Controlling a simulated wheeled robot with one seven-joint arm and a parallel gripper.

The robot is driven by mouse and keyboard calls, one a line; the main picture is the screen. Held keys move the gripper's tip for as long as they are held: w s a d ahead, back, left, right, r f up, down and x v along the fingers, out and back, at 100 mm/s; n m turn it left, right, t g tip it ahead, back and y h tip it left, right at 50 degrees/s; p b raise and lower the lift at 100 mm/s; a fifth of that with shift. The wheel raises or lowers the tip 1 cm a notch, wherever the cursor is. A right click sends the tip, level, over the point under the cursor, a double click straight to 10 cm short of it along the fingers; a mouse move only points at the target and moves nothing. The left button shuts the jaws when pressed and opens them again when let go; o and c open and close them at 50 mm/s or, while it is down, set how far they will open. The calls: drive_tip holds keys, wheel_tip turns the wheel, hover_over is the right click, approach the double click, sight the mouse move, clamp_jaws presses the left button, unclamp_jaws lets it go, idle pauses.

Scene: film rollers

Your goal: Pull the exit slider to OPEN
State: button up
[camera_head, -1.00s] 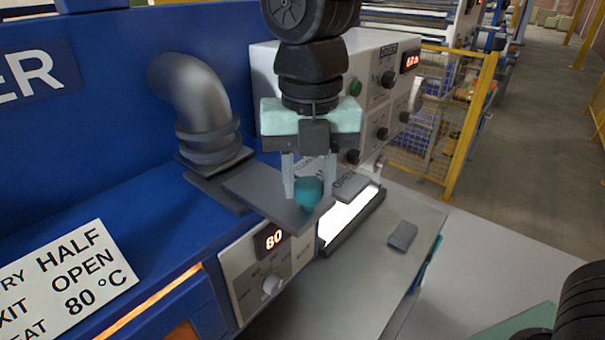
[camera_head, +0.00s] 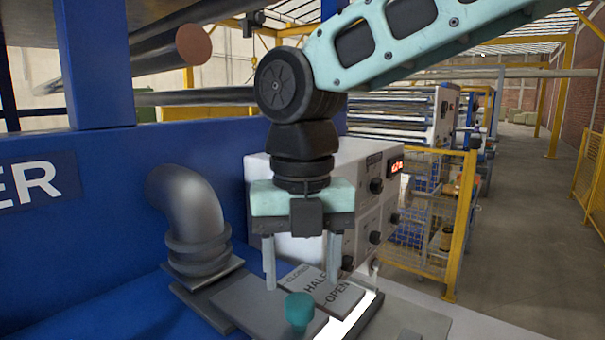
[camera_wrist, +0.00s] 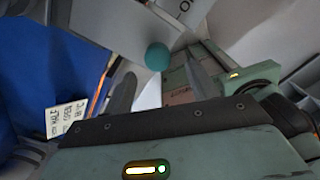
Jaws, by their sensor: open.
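The exit slider is a flat grey plate (camera_head: 250,306) with a teal knob (camera_head: 299,310), low in the head view. A label plate (camera_head: 318,288) beside it reads CLOSED, HALF, OPEN. The knob is near the HALF and OPEN end; I cannot tell exactly which mark it lines up with. My gripper (camera_head: 301,284) points down with its fingers apart and empty. Its tips appear above the knob, one to each side. In the wrist view the knob (camera_wrist: 158,56) shows between and just beyond the fingertips, touching neither.
A silver elbow pipe (camera_head: 190,215) stands left of the slider on the blue machine (camera_head: 110,215). A white control box (camera_head: 350,165) with dark knobs is close behind my gripper. A yellow mesh fence (camera_head: 440,225) is to the right. A bright lit slot (camera_head: 350,318) lies beside the slider.

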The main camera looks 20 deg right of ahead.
wheel_tip(320, 180, up, 13)
drive_tip(key=b, duration=0.1)
drive_tip(key=shift+f, duration=0.1)
idle(0.5)
